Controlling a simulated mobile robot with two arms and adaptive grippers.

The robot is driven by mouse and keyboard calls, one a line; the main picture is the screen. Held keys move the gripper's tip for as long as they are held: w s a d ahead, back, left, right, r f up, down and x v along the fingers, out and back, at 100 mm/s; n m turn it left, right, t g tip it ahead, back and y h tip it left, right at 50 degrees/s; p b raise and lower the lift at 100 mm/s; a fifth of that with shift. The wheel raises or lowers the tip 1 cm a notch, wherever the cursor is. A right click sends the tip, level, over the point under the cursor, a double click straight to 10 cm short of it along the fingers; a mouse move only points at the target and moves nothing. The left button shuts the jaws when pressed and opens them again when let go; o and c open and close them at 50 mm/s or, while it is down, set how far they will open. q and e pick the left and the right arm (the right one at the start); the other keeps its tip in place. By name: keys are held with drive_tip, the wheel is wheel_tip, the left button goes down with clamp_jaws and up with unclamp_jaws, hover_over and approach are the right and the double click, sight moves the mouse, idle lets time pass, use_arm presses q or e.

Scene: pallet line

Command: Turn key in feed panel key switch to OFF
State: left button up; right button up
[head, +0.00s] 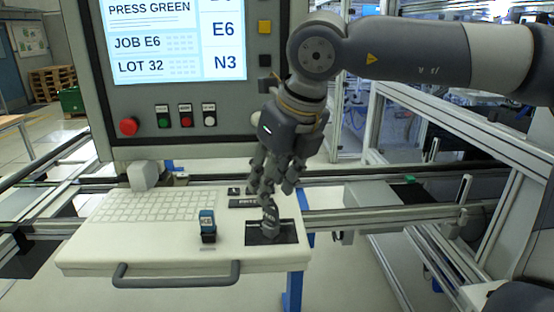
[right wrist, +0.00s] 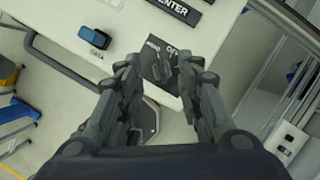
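The feed panel key switch plate is a small black square (head: 290,236) at the right front corner of the white desk, and it also shows in the right wrist view (right wrist: 153,50) with partly covered white lettering that seems to begin "OF". A dark shape on the plate may be the key, but its turn position cannot be made out. My right gripper (head: 269,222) points down over the plate and hides part of it. In the right wrist view its two fingers (right wrist: 160,72) are apart, on either side of the plate's dark shape. My left gripper is in neither view.
A blue-topped black device (head: 208,228) stands on the desk left of the plate. A keyboard (head: 150,206) lies farther left, and a black ENTER bar (head: 243,203) lies behind. A screen panel (head: 180,90) with buttons stands behind the desk. A grey handle (head: 175,281) runs along the front.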

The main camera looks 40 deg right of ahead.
sight(271, 215)
drive_tip(key=p+x, duration=0.1)
drive_tip(key=x, duration=0.4)
drive_tip(key=shift+w+d+f, duration=0.1)
drive_tip(key=shift+d+f, duration=0.05)
drive_tip(key=shift+f, duration=0.05)
drive_tip(key=shift+w+f, duration=0.15)
drive_tip(key=shift+f, duration=0.25)
clamp_jaws()
